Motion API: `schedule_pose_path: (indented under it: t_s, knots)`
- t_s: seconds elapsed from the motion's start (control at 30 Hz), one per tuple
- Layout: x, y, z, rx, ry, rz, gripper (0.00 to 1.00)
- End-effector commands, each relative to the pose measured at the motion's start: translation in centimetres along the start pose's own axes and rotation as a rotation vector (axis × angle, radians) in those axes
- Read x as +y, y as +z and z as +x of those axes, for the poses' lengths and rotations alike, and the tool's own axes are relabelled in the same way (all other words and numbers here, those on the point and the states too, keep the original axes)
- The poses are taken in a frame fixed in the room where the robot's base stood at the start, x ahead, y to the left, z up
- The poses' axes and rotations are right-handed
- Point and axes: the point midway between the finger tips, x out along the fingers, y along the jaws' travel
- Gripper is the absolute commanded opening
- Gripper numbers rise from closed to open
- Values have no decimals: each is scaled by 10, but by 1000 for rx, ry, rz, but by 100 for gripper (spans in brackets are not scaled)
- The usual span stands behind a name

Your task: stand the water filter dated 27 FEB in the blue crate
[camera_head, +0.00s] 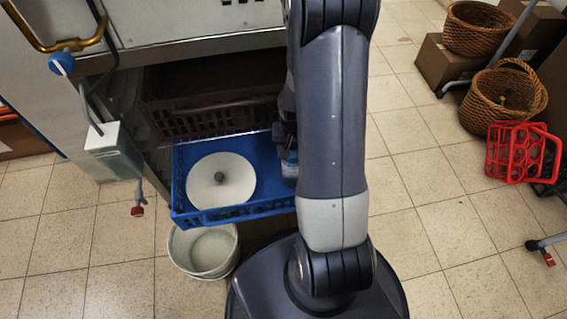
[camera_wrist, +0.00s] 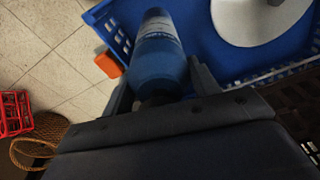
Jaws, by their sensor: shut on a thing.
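The blue crate (camera_head: 184,219) stands left of my arm in the head view, and its wall also shows in the wrist view (camera_wrist: 108,27). My gripper (camera_wrist: 163,88) is shut on a blue cylinder with a pale label band, the water filter (camera_wrist: 158,50). No date can be read on it. In the wrist view the filter overlaps the crate's near corner and blue floor; I cannot tell whether it touches the floor. In the head view only a sliver of the filter (camera_head: 290,168) shows at the crate's right side; my arm hides most of the gripper.
A white bucket (camera_head: 203,250) stands below in front. Wicker baskets (camera_head: 503,97) and a red bottle rack (camera_head: 522,152) are far right. Tiled floor between is clear.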

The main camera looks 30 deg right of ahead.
Motion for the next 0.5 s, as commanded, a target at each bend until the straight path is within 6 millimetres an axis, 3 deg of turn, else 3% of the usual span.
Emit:
schedule_pose_path:
  t_s: [0.5]
  knots:
    - [0, 5, 49, 2, 0, -1, 0]
